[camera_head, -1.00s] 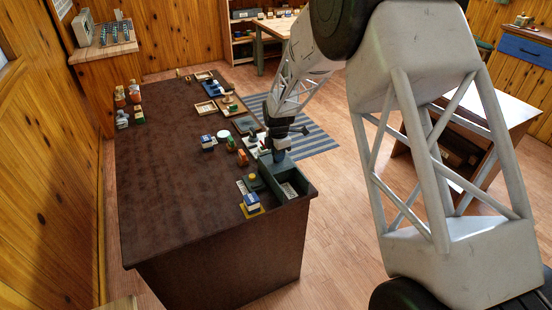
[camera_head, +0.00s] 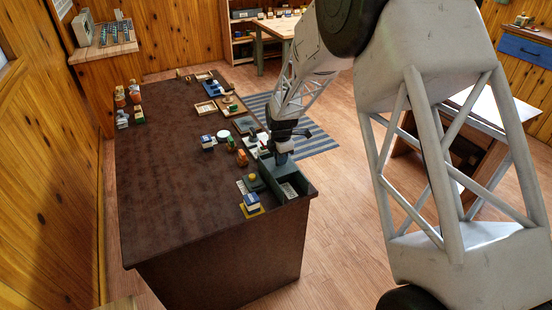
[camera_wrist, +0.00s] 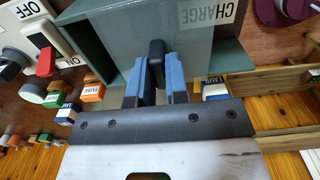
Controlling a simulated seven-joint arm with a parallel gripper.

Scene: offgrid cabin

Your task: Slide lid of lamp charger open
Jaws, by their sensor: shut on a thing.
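The lamp charger (camera_head: 308,190) is a grey-green box at the near right corner of the dark table. Its near part is open from above and shows a pale label inside. In the head view my gripper (camera_head: 283,158) is over the far part of the charger. The fingers hide part of the lid.
A yellow-knobbed block (camera_head: 252,180) and a blue-white block on a yellow base (camera_head: 251,203) stand left of the charger. An orange block (camera_head: 242,158) is close by. In the wrist view, an ON/OFF panel with a red switch (camera_wrist: 46,61) is beside the charger. The table's left middle (camera_head: 165,190) is clear.

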